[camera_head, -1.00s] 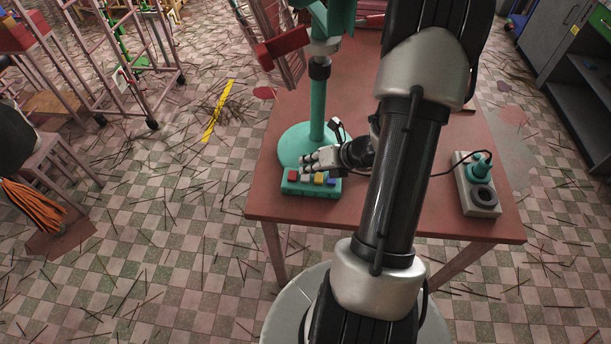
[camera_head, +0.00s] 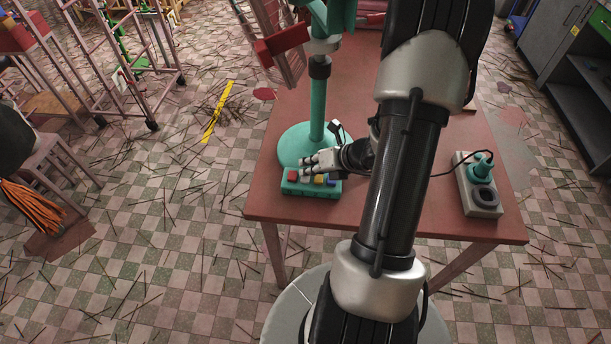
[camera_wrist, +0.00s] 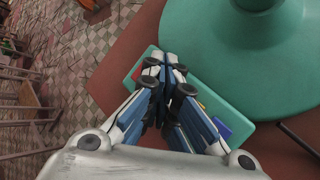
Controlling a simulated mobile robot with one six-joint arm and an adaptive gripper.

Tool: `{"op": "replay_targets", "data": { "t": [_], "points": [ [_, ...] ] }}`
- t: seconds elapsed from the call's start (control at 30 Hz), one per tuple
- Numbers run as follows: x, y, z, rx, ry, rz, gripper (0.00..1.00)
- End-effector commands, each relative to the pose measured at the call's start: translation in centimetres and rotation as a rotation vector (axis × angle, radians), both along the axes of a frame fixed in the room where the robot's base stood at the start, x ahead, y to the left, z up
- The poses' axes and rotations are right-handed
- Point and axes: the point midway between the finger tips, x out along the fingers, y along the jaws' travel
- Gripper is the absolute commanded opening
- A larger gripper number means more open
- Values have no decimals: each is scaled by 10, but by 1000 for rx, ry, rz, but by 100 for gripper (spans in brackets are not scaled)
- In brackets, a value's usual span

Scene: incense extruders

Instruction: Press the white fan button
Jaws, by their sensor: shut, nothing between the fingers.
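The fan (camera_head: 317,110) is teal, with a round base and a pole, and stands on the table. Its teal button panel (camera_head: 311,190) sticks out at the front of the base, with a red button (camera_head: 292,176), a yellow button (camera_head: 319,179) and a blue button (camera_head: 331,181) in a row. I cannot make out the white button; my fingers cover the stretch between red and yellow. My gripper (camera_head: 304,167) is shut and empty over the panel. In the wrist view its fingertips (camera_wrist: 165,67) overlap the panel (camera_wrist: 143,70); whether they touch is unclear.
The reddish table (camera_head: 400,217) has a power strip (camera_head: 479,198) with a teal plug at its right. A shopping cart (camera_head: 268,35) stands behind the fan. Thin sticks litter the checkered floor. The table's front edge lies just before the panel.

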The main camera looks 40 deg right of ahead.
Motion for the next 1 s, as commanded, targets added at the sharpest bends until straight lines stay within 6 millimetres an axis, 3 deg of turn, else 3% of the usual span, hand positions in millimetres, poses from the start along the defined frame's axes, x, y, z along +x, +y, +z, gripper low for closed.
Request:
{"op": "replay_targets", "data": {
  "t": [0.53, 1.0],
  "points": [
    [0, 0, -3, 0, 1, 1, 0],
    [0, 0, 15, 1, 1, 0, 0]
  ]
}}
